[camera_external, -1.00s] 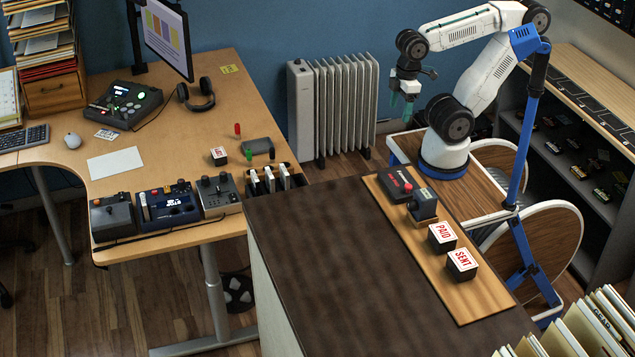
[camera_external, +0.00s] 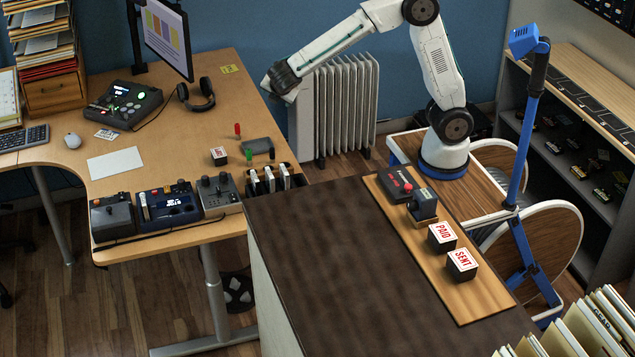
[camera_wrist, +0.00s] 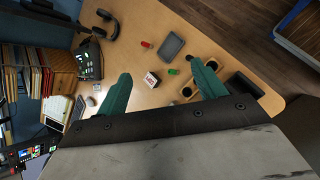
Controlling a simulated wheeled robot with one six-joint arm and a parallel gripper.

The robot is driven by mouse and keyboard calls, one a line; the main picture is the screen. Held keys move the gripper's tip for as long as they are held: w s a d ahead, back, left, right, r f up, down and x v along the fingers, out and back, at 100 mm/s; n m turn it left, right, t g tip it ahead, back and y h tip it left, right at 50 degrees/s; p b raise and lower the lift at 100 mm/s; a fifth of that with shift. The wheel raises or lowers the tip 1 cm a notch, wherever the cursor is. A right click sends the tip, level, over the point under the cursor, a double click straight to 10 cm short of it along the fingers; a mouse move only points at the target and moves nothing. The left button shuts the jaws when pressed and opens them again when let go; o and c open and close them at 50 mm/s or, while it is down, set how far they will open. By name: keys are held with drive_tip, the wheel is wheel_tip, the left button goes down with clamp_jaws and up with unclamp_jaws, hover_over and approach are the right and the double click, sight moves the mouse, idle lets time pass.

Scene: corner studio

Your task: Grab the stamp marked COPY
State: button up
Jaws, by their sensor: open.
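A small dark stamp block (camera_external: 219,156) with a white label and red lettering stands on the wooden desk (camera_external: 190,85); its word is too small to read. It also shows in the wrist view (camera_wrist: 151,79), between my fingers but well beyond them. My gripper (camera_wrist: 162,70) is open and empty, its two green fingers spread. In the external view my arm reaches left above the desk's right side; the fingers are not clear there. Stamps marked PAID (camera_external: 442,237) and SENT (camera_external: 462,265) stand on a wooden board on the dark counter.
Near the small stamp lie a grey pad (camera_external: 258,146), a red-topped piece (camera_external: 237,130) and green pieces (camera_external: 249,155). Control boxes (camera_external: 170,205) line the desk's front edge. Headphones (camera_external: 197,95) and a monitor (camera_external: 166,35) are behind. A radiator (camera_external: 345,110) stands beyond the desk.

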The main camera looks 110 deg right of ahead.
drive_tip(key=w+d+f+n+h, duration=0.2)
drive_tip(key=w+d+f+n, duration=0.2)
drive_tip(key=w+d+f, duration=0.45)
drive_tip(key=n+t+h, duration=0.2)
drive_tip(key=n, duration=0.3)
approach(218, 152)
drive_tip(key=d+r, duration=0.4)
drive_tip(key=r, duration=0.1)
drive_tip(key=shift+h, duration=0.3)
drive_tip(key=shift+w+f, duration=0.1)
drive_tip(key=shift+f, duration=2.1)
wheel_tip(218, 152, down, 2)
drive_tip(key=shift+f, duration=0.2)
drive_tip(key=x, duration=0.2)
drive_tip(key=shift+d+f, duration=0.2)
drive_tip(key=shift+f, duration=0.1)
drive_tip(key=shift+d+f, duration=0.15)
drive_tip(key=shift+d, duration=0.15)
drive_tip(key=c, duration=1.1)
